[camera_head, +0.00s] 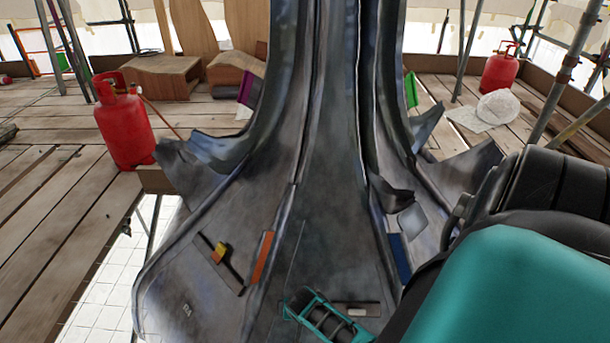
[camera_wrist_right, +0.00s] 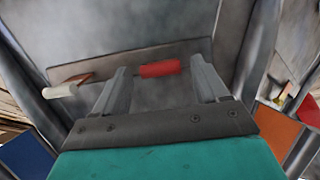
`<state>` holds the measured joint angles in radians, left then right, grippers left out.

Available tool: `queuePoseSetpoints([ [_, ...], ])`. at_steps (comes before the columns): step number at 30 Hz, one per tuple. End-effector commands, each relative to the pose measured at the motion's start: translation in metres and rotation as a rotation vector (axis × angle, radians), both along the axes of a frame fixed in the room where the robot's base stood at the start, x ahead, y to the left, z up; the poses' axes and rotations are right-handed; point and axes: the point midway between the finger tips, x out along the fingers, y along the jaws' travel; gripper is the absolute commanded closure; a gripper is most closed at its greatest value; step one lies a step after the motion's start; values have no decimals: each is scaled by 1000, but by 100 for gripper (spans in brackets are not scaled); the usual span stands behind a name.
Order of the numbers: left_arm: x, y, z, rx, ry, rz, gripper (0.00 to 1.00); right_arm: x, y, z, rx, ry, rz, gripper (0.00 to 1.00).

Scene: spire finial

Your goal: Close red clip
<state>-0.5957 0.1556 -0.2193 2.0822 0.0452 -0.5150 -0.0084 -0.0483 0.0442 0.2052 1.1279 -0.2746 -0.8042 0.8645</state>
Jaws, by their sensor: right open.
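The red clip (camera_wrist_right: 160,68) shows in the right wrist view, a small red bar on a thin grey metal strip (camera_wrist_right: 135,58) that lies against the dark metal surface. I cannot tell whether the clip is open or closed. My right gripper (camera_wrist_right: 160,76) is open, with its two grey fingers apart on either side of the red clip. It appears to hold nothing; contact cannot be judged. In the head view my right gripper (camera_head: 322,317) is low at the centre, over the strip, and the red clip is hidden there. My left gripper is not in view.
A white piece (camera_wrist_right: 60,90) with a brown tongue is at the strip's left end. An orange bar (camera_head: 262,256), a blue panel (camera_head: 399,258) and a strip with a yellow clip (camera_head: 219,253) are on the spire. Red gas bottles (camera_head: 122,125) stand behind on planks.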

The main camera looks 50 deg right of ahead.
Motion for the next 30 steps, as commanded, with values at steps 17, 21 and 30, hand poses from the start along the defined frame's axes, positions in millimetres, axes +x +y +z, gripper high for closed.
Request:
queuePoseSetpoints([
  [17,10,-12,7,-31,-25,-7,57,7,-9,-26,1,-1,0,27],
  [21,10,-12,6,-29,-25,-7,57,7,-9,-26,1,-1,0,38],
  [30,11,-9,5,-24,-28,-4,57,7,-9,-26,0,0,1,67],
])
